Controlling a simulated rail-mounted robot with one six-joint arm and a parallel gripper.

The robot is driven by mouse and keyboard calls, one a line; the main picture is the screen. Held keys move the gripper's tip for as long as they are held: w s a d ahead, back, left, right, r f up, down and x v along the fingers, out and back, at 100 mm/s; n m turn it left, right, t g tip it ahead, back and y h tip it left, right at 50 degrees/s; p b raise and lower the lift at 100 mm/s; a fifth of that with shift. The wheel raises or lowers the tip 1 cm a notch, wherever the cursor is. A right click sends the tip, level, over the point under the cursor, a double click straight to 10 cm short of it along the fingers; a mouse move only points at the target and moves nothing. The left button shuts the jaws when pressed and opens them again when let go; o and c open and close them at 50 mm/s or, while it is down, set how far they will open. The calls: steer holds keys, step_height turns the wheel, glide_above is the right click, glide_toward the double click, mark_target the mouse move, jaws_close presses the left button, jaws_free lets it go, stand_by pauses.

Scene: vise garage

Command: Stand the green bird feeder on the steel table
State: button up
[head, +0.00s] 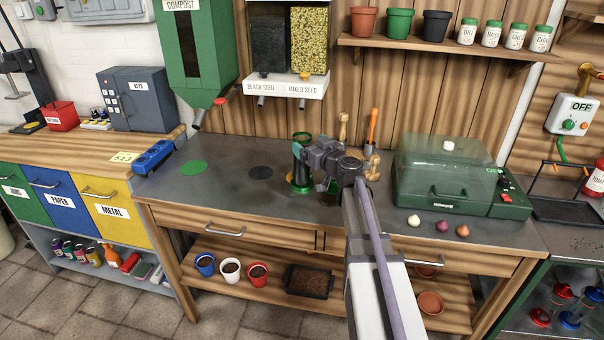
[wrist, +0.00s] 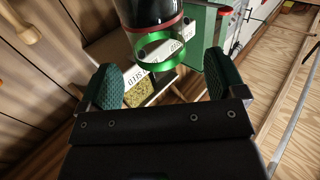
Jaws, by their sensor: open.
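The green bird feeder (head: 299,184) appears to stand upright on the steel table (head: 225,199), left of my arm's end and partly hidden by my gripper (head: 314,166). Its green base rests near the middle of the tabletop. In the wrist view, a green ring (wrist: 139,52) and a dark cylinder with a red band (wrist: 150,12) show just beyond my fingertips. My gripper (wrist: 160,72) is open there, with green textured pads on both sides and nothing between them. I cannot tell whether the pads touch the feeder.
Seed dispensers (head: 288,86) hang behind. The table's front left is clear.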

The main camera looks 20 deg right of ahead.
steer(key=w, duration=0.5)
steer(key=shift+w+a+f, duration=0.1)
steer(key=shift+a, duration=0.3)
steer(key=shift+c, duration=0.2)
